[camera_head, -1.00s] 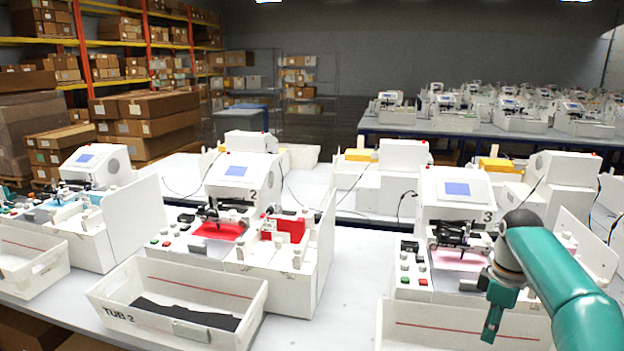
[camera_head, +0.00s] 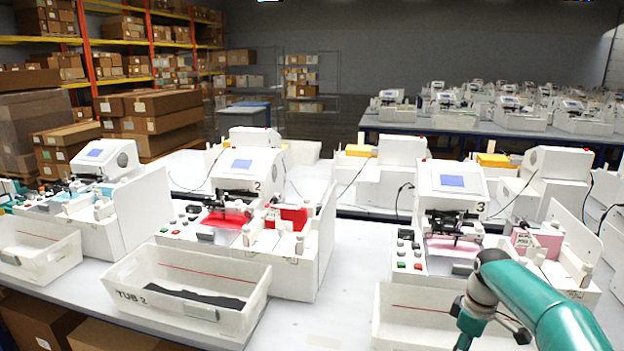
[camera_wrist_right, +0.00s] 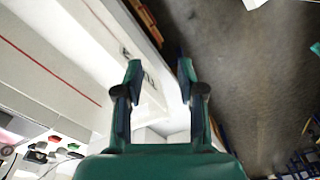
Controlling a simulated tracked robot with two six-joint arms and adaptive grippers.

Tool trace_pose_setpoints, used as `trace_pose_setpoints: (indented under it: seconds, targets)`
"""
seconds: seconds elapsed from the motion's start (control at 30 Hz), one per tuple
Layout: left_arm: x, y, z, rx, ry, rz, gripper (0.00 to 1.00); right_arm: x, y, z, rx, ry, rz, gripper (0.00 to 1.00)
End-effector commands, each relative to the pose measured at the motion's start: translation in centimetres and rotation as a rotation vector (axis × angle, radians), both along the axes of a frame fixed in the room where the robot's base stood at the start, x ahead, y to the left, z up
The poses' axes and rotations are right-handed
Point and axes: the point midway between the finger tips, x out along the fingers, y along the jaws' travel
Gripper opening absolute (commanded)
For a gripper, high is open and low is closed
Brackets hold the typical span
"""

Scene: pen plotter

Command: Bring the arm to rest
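My teal right arm (camera_head: 545,305) comes in from the lower right of the head view, in front of plotter 3 (camera_head: 455,188). Its wrist bends down over the tub (camera_head: 400,318) in front of that plotter, and the gripper end is cut off by the bottom edge. In the right wrist view my right gripper (camera_wrist_right: 159,72) has its two fingers apart with nothing held between them. A white wall with partly hidden dark lettering lies behind the fingers. My left gripper is not in view.
Plotter 2 (camera_head: 240,172) stands left of plotter 3, with the tub marked TUB 2 (camera_head: 190,268) holding dark flat pieces before it. Bare table (camera_head: 345,265) shows between the stations. The wrist view shows grey floor (camera_wrist_right: 235,75) on the right.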

Motion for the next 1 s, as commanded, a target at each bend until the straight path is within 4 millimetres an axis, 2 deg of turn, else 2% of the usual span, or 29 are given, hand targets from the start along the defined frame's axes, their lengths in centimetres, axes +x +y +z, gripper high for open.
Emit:
trace_pose_setpoints:
  seconds: [0.17,0.27,0.37,0.4,0.47,0.5,0.57,0.6,0.7,0.8,0.9,1.0]
  targets:
    - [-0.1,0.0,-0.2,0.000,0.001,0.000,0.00,-0.7,3.1,-6.1,0.052,0.006,-0.067,0.39]
    - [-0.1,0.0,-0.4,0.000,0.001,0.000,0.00,-1.9,5.8,-10.7,0.097,0.012,-0.134,0.39]
    - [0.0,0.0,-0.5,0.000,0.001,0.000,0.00,-4.6,9.2,-15.9,0.156,0.027,-0.237,0.39]
    - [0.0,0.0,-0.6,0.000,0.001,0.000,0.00,-6.1,10.6,-17.9,0.179,0.035,-0.285,0.39]
    - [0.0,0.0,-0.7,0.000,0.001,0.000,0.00,-8.5,12.6,-20.5,0.212,0.050,-0.363,0.39]
    - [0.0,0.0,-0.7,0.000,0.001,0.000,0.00,-10.3,13.9,-22.0,0.232,0.061,-0.418,0.39]
    - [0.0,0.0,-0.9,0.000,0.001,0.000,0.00,-13.3,15.6,-24.0,0.258,0.080,-0.503,0.39]
    - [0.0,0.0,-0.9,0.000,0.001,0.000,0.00,-15.4,16.6,-25.0,0.271,0.094,-0.564,0.39]
    - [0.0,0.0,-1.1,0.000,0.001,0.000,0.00,-20.6,18.6,-26.8,0.294,0.126,-0.707,0.39]
    - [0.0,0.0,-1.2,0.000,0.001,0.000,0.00,-25.0,19.7,-27.5,0.303,0.149,-0.829,0.39]
    - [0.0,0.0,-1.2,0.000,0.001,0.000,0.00,-28.1,20.3,-27.6,0.302,0.165,-0.919,0.39]
    - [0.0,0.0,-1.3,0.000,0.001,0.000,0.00,-29.8,20.5,-27.4,0.300,0.170,-0.970,0.39]
